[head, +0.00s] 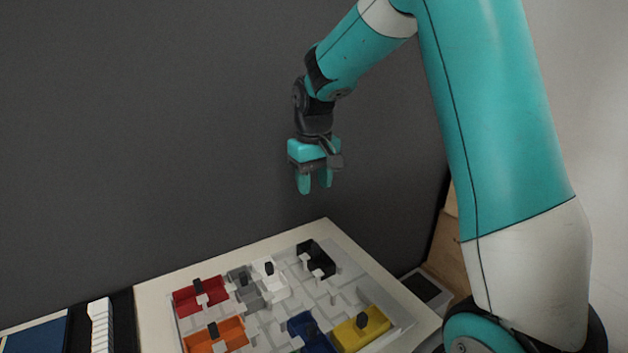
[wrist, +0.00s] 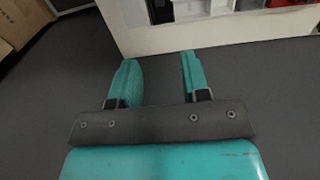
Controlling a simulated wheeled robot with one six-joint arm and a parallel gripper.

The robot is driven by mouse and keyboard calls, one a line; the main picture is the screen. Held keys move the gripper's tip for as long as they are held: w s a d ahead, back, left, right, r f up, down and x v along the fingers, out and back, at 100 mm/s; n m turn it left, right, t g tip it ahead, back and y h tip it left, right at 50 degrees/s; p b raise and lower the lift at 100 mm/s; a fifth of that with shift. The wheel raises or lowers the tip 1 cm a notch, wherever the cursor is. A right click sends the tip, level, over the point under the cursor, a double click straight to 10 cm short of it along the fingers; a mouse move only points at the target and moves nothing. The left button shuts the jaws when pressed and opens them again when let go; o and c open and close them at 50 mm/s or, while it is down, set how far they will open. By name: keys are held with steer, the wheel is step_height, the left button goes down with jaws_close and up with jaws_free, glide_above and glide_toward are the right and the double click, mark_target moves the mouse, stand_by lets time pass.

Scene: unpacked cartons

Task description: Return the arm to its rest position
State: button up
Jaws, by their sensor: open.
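My teal gripper (head: 315,183) hangs from my arm in the head view, fingers pointing down. It is above and behind the far edge of the light table (head: 155,301), against the dark grey background. Its two fingers are apart with nothing between them. In the wrist view my gripper (wrist: 163,80) also shows two spread, empty fingers over dark grey floor. The side of the table (wrist: 200,37) runs across the top of that view, beyond the fingertips.
On the table is a light tray (head: 345,300) with red (head: 200,296), orange (head: 215,335), grey, white, black (head: 315,258), blue and yellow (head: 360,328) bins. Cardboard cartons (head: 445,250) stand at the right; brown boxes (wrist: 20,22) show at the wrist view's upper left.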

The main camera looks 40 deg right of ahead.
steer(key=shift+r, duration=0.45)
steer(key=s+a+r+n+y, duration=0.2)
steer(key=s+a+n, duration=0.2)
steer(key=s+a, duration=0.7)
steer(key=s+a+r+n+y, duration=0.2)
steer(key=s+a+n, duration=0.2)
steer(key=s+a, duration=0.7)
steer(key=s, duration=0.3)
steer(key=shift+s+r, duration=0.15)
steer(key=shift+s, duration=0.05)
